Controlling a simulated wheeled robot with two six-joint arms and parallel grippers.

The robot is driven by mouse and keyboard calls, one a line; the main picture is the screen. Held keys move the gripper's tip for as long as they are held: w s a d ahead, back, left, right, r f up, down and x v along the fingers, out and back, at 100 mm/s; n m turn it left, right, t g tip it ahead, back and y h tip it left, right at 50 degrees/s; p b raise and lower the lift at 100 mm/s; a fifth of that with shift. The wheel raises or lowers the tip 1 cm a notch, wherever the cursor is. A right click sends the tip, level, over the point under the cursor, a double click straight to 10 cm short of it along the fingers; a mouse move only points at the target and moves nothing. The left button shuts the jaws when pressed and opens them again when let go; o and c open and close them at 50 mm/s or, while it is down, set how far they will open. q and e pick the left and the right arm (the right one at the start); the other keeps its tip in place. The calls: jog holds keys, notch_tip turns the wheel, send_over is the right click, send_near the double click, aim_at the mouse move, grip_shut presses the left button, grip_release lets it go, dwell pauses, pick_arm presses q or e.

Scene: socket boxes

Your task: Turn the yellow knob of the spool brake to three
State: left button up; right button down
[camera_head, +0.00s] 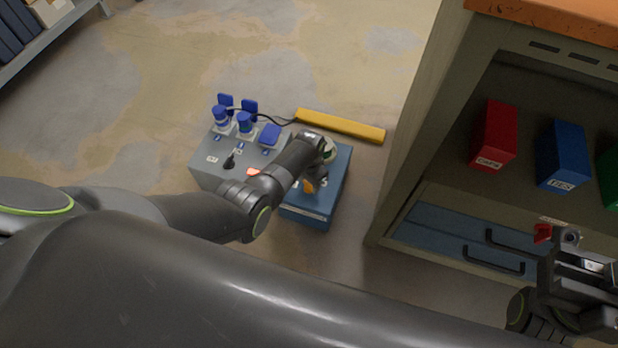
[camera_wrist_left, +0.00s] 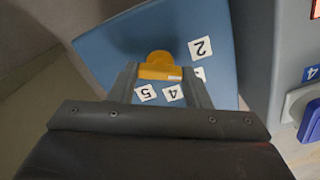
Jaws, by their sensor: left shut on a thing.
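The spool brake is a blue box (camera_head: 341,180) on the floor, joined to the right side of a grey box. Its yellow knob (camera_head: 310,187) is largely covered by my left arm in the head view. In the left wrist view the yellow knob (camera_wrist_left: 158,62) stands between the fingers of my left gripper (camera_wrist_left: 160,78), which is shut on it. White labels 2, 4 and 5 show around the knob on the blue face (camera_wrist_left: 115,50); a label between 2 and 4 is mostly hidden. My right gripper (camera_head: 565,245) is at the far right, its jaws unclear.
The grey box (camera_head: 208,160) carries blue sockets and plugs (camera_head: 245,122), a black knob (camera_head: 230,161) and a cable. A yellow bar (camera_head: 340,126) lies behind. A cabinet (camera_head: 410,150) with red (camera_head: 495,135) and blue (camera_head: 563,155) binders stands right.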

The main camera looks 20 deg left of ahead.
pick_arm(q)
jog(key=shift+m+p, duration=0.45)
jog(key=shift+m, duration=1.15)
jog(key=o, duration=1)
jog(key=shift+r, duration=0.1)
